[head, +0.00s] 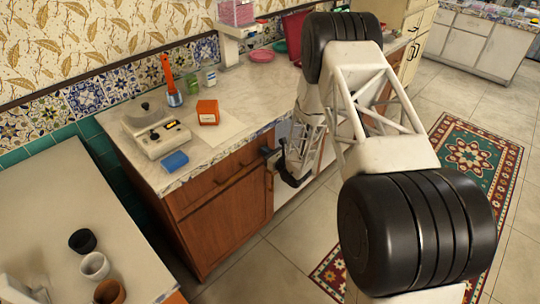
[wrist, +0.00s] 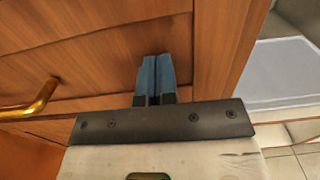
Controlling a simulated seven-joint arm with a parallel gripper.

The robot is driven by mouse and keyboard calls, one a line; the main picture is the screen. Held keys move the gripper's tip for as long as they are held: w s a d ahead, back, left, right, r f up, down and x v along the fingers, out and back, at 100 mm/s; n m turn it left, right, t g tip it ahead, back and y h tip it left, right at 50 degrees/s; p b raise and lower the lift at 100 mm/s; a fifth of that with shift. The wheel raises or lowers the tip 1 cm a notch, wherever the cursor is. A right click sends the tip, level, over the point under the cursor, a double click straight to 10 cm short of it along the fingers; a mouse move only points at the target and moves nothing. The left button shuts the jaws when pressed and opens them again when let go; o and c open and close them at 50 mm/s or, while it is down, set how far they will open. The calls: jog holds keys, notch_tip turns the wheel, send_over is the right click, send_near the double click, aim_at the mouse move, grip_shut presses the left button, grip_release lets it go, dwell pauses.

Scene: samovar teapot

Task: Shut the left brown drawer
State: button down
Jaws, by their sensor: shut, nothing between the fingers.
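The left brown drawer (head: 205,190) is in the upper part of the wooden cabinet under the marble counter in the head view. In the wrist view its wooden front (wrist: 85,50) fills the upper left, with a brass handle (wrist: 35,102) at the left. My gripper (wrist: 153,62) is shut and empty, its blue fingertips together at the wood, right of the handle. I cannot tell whether they touch it. In the head view my gripper (head: 268,153) is small and dark at the cabinet's right end. Whether the drawer is fully flush is unclear.
The marble counter (head: 225,135) above holds a white scale-like appliance (head: 155,130), a blue block (head: 175,161) and an orange box (head: 208,112). A side table (head: 60,230) with several cups stands at the left. Tiled floor (head: 300,235) is open before the cabinet.

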jog(key=shift+w+a+r, duration=0.15)
jog(key=shift+w+a, duration=0.15)
jog(key=shift+a, duration=0.1)
jog(key=shift+d, duration=0.1)
jog(key=v, duration=1.4)
jog(key=shift+s+d, duration=0.3)
